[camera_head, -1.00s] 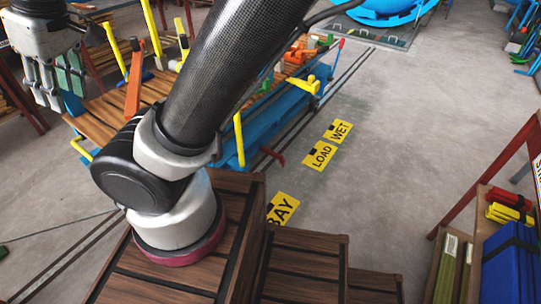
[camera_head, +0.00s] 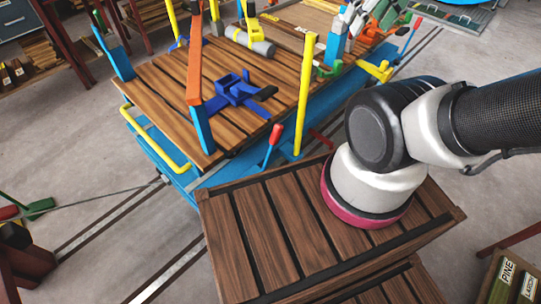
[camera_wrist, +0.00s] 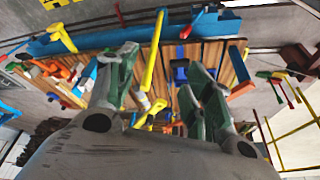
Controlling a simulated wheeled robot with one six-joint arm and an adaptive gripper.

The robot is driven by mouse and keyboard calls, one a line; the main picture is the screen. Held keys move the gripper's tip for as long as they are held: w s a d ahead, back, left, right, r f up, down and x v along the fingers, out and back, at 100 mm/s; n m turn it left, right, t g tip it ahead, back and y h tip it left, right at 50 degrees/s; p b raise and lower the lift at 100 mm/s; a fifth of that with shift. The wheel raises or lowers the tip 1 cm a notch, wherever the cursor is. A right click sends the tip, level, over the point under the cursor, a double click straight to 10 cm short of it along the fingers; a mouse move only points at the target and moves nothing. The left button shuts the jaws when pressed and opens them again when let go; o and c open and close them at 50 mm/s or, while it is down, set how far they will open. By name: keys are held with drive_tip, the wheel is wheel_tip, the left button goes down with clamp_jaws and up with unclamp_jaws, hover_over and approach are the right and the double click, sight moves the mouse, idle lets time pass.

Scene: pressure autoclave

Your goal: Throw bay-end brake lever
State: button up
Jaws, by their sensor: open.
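A blue lever with a red grip (camera_head: 273,143) stands at the near end of the blue wheeled cart (camera_head: 190,180), beside a yellow post. I take it to be the bay-end brake lever. My gripper (camera_head: 372,18) is at the top of the head view, above the cart's far part and well away from this lever. Its fingers are open, with green pads, and nothing shows between them in the wrist view (camera_wrist: 165,88). A similar red-gripped lever (camera_head: 411,35) shows toward the cart's far end. I cannot surely match either lever in the wrist view.
The plank deck (camera_head: 160,95) bears a blue clamp (camera_head: 240,90), a grey roll (camera_head: 250,42) and upright posts, including a tall yellow one (camera_head: 304,95). A wooden crate step (camera_head: 265,225) is close in front. Rails (camera_head: 165,275) run along the floor under the cart.

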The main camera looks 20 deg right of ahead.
drive_tip(key=shift+s+d, duration=0.1)
drive_tip(key=shift+d, duration=0.3)
